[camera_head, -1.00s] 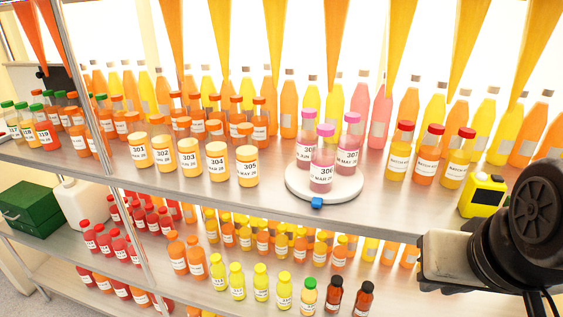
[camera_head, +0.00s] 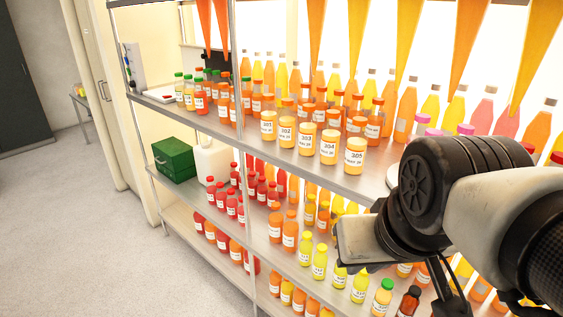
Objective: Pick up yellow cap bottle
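Several yellow juice bottles with yellow caps stand upright along the front of the shelf below the jars, such as one yellow cap bottle (camera_head: 320,262) and another to its left (camera_head: 305,248). More small bottles with yellow or orange caps stand behind them. My arm reaches in from the right, and the pale block at its end, apparently the body of my gripper (camera_head: 363,246), hangs in front of the shelf edge. It covers part of the yellow bottle row. The fingers do not show clearly, and no bottle is visibly held.
Labelled orange jars (camera_head: 307,139) line the upper shelf's front edge. A metal post (camera_head: 246,160) divides the shelves. Red bottles (camera_head: 231,204), a white canister (camera_head: 213,160) and a green box (camera_head: 174,159) stand left. The floor (camera_head: 80,230) at left is clear.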

